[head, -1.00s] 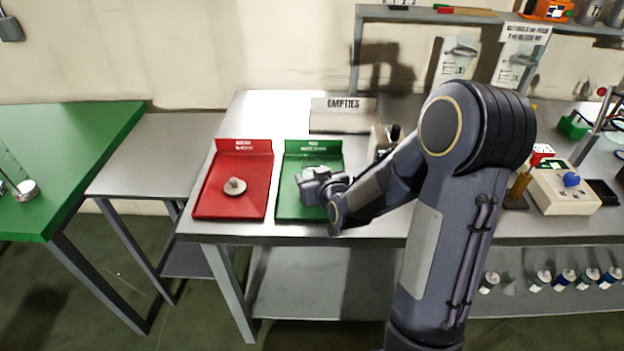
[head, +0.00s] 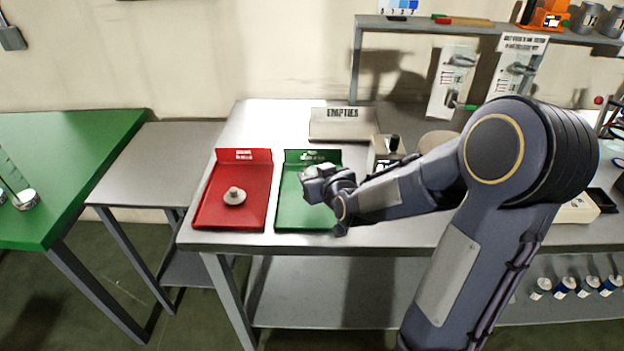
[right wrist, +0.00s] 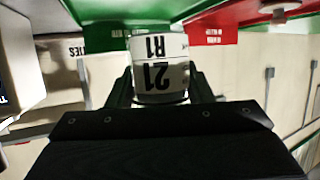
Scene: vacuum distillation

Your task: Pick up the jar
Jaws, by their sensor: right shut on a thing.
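The jar (right wrist: 160,68) is white with a label reading "21 R1", which shows upside down in the right wrist view. My right gripper (right wrist: 161,88) is shut on it, with one finger on each side. In the head view my right gripper (head: 322,182) is over the green tray (head: 290,212); the gripper mostly hides the jar there. I cannot tell the exact gap between jar and tray. My left gripper is not in view.
A red tray (head: 212,212) with a pale round piece (head: 234,196) lies left of the green tray. An "EMPTIES" container (head: 342,128) stands behind. A green table (head: 80,150) is at far left. A shelf (head: 450,27) rises at the back right.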

